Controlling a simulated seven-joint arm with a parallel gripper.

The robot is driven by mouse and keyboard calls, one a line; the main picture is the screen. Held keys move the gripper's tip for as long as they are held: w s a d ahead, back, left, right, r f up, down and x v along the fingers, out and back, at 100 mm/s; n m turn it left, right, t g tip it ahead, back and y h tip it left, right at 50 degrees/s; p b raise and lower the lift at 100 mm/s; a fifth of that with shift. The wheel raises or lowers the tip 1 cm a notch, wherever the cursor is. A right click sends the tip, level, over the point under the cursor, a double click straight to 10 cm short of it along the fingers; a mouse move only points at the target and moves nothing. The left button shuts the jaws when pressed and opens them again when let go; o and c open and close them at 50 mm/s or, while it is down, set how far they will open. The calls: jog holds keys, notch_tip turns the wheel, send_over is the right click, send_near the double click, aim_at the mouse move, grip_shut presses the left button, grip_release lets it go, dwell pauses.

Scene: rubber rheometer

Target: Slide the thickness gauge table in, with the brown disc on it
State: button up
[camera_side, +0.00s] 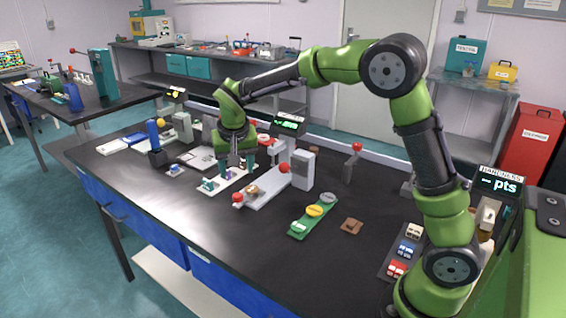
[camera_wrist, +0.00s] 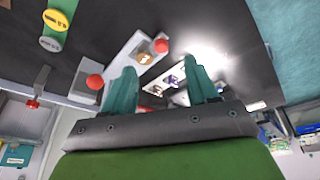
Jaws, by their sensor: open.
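The thickness gauge table (camera_side: 272,196) is a pale slide with a red knob (camera_side: 238,197) at its front end, sticking out from a grey-white gauge body (camera_side: 302,170). A brown disc (camera_side: 252,190) lies on the slide. In the wrist view the table (camera_wrist: 122,64), its knob (camera_wrist: 161,45) and the disc (camera_wrist: 145,57) show left of and between my fingers. My gripper (camera_side: 237,170) is open and empty, pointing down. It is left of and behind the red knob, over a neighbouring white strip. Its teal fingertips show in the wrist view (camera_wrist: 160,70), apart from the knob.
A white strip (camera_side: 218,185) with small coloured pieces lies left of the table. A second red ball (camera_side: 285,168) is on the gauge. A green strip (camera_side: 300,226) with round samples and a loose brown piece (camera_side: 352,226) lie to the right. The black bench front is clear.

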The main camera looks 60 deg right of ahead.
jog(key=w+d+r+m, duration=0.1)
jog(key=w+r, duration=0.1)
send_near(238, 195)
jog(key=shift+m+h, duration=0.3)
jog(key=x, duration=0.8)
jog(key=shift+w+a+f, duration=0.1)
jog(key=shift+a+f, duration=0.1)
jog(key=shift+f, duration=0.1)
grip_shut()
